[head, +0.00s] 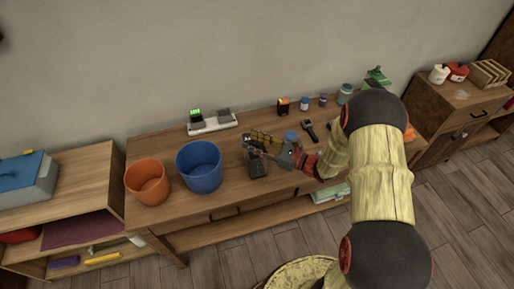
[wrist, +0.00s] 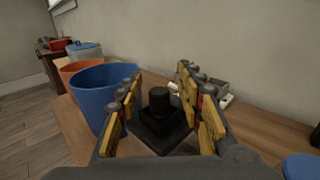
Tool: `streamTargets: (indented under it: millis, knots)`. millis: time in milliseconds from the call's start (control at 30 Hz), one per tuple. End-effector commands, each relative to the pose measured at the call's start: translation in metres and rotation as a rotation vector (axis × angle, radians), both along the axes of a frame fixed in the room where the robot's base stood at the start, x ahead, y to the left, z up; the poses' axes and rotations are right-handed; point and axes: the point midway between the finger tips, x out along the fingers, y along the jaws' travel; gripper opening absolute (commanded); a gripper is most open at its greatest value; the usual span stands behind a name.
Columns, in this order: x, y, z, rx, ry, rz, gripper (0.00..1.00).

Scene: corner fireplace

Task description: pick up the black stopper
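A black object that looks like the stopper, a short round knob (wrist: 159,98) above a wider dark squarish base (wrist: 163,133), stands on the wooden bench in the wrist view. In the head view a dark piece (head: 257,168) shows at the same place, partly behind my fingers. My gripper (wrist: 160,77) is open, with one yellow-padded finger on each side of the knob and visible space between. In the head view my gripper (head: 256,146) is low over the bench. I cannot tell whether the knob and base are one piece.
A blue bucket (head: 199,168) stands close left of my gripper, with an orange bucket (head: 148,182) beyond it. A white charger strip (head: 213,125) lies behind. A blue round lid (head: 290,136), a dark tool (head: 309,130) and small jars stand to the right.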

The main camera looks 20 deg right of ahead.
Motion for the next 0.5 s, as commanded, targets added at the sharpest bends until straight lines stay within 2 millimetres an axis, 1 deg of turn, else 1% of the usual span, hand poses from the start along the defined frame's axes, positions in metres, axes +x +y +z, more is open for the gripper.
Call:
streamTargets:
  millis: [67,200,500]
  knots:
    - [0.008,0.011,-0.002,-0.001,-0.001,0.004,0.37]
    - [0.018,0.021,-0.001,-0.001,0.000,0.002,0.37]
    - [0.021,0.022,0.000,-0.001,0.001,-0.001,0.37]
